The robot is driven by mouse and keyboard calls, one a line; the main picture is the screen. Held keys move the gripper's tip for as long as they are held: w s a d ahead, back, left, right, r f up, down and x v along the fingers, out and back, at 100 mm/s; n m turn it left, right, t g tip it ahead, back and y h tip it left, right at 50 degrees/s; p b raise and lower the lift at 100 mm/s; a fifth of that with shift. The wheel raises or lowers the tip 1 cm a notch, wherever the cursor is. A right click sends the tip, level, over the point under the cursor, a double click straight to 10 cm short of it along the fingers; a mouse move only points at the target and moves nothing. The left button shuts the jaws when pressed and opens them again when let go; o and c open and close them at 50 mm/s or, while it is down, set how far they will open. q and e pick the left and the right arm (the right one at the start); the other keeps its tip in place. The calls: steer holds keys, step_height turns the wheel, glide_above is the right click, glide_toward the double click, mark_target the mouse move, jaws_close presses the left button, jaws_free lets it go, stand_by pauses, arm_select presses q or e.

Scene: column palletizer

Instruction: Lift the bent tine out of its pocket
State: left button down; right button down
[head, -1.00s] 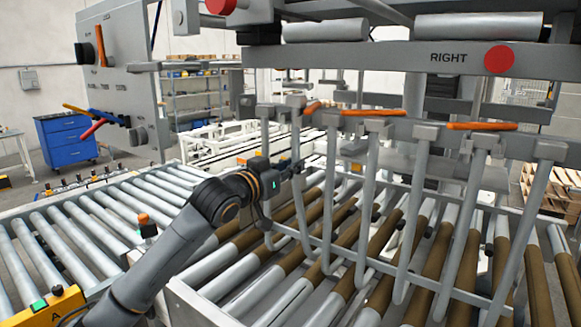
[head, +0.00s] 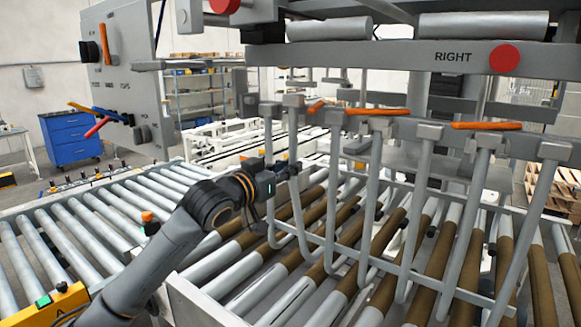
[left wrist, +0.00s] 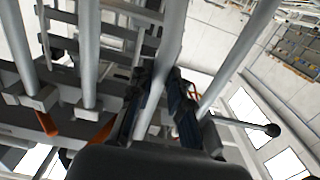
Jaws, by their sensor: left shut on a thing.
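My left gripper (head: 290,169) reaches in from the left to the row of grey hanging tines under the beam marked RIGHT. It is shut on one upright tine near the left end of the row, below its mounting block. In the left wrist view, the fingers (left wrist: 160,105) close around the shaft of this tine (left wrist: 172,45). The tine's top is at the block row (head: 293,101), and whether it has left its pocket I cannot tell. A bend is not clear in these views. My right gripper is not in view.
Neighbouring tines (head: 370,200) hang close on both sides, above brown-sleeved rollers (head: 400,235). Orange bars (head: 486,126) lie along the row of blocks. A grey panel (head: 125,75) stands at the left. A roller conveyor (head: 90,225) runs below left.

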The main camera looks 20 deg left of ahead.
arm_select(q)
steer(key=shift+r+v, duration=0.2)
steer(key=shift+v, duration=1.65)
steer(key=b+v, duration=0.3)
steer(key=v, duration=1.2)
steer(key=shift+r, duration=0.3)
